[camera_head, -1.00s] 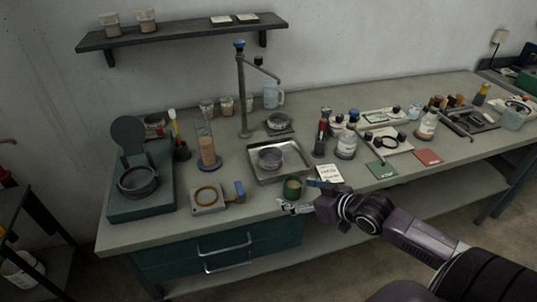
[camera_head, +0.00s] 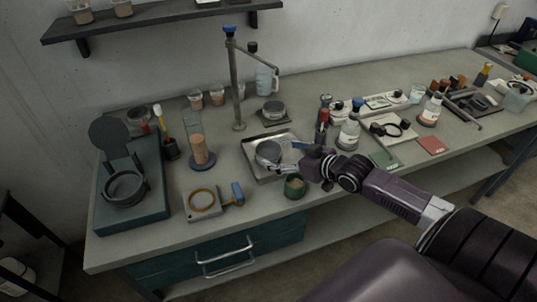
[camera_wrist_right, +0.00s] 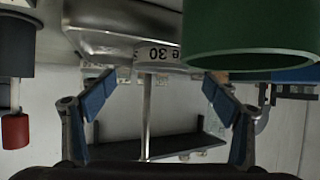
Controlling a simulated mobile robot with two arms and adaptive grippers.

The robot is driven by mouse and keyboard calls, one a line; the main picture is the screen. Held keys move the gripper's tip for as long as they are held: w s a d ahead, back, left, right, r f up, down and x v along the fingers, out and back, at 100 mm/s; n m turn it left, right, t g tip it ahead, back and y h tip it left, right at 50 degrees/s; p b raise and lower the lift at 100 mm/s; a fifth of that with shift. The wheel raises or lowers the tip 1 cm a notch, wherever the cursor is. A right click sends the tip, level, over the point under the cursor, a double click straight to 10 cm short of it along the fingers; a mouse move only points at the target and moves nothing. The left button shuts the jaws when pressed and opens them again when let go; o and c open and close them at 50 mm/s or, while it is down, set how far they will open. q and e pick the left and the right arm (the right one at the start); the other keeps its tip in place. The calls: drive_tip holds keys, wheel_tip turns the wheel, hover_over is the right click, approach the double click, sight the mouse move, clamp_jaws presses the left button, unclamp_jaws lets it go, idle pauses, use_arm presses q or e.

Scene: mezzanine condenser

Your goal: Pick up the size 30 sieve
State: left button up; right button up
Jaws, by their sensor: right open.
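The size 30 sieve (camera_head: 268,151) is a round grey metal sieve in a shallow metal tray (camera_head: 252,173) at the middle of the bench. Its white label, with an upside-down "30", shows in the right wrist view (camera_wrist_right: 158,54), above and between the fingertips. My right gripper (camera_head: 286,158) is at the tray's right side, beside the sieve, its fingers pointing left toward it. In the right wrist view the gripper (camera_wrist_right: 160,88) is open with nothing between its blue pads. Its contact with the sieve cannot be told. My left gripper is out of view.
A green cup (camera_head: 294,190) stands just in front of my right gripper and looms in the right wrist view (camera_wrist_right: 250,30). A stand pole (camera_head: 237,90) rises behind the tray. Bottles, including a white-labelled one (camera_head: 349,135), stand to the right.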

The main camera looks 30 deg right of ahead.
sight(273, 152)
drive_tip(key=shift+w+f, duration=0.15)
drive_tip(key=shift+w, duration=0.1)
drive_tip(key=p+x, duration=0.1)
drive_tip(key=x, duration=0.2)
drive_tip(key=shift+w+a+f, duration=0.15)
drive_tip(key=shift+w, duration=0.1)
drive_tip(key=shift+w+f, duration=0.2)
drive_tip(key=shift+w, duration=0.1)
drive_tip(key=shift+w+a+f, duration=0.1)
drive_tip(key=shift+w+f, duration=0.1)
drive_tip(key=shift+w, duration=0.1)
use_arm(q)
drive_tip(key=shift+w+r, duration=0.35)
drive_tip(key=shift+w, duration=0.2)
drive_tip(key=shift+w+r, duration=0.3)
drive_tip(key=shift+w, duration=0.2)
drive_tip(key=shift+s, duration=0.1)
use_arm(e)
drive_tip(key=shift+s, duration=0.1)
drive_tip(key=c, duration=0.4)
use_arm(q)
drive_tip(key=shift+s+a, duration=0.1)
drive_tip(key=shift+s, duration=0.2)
use_arm(e)
drive_tip(key=c, duration=0.9)
drive_tip(key=shift+r, duration=0.15)
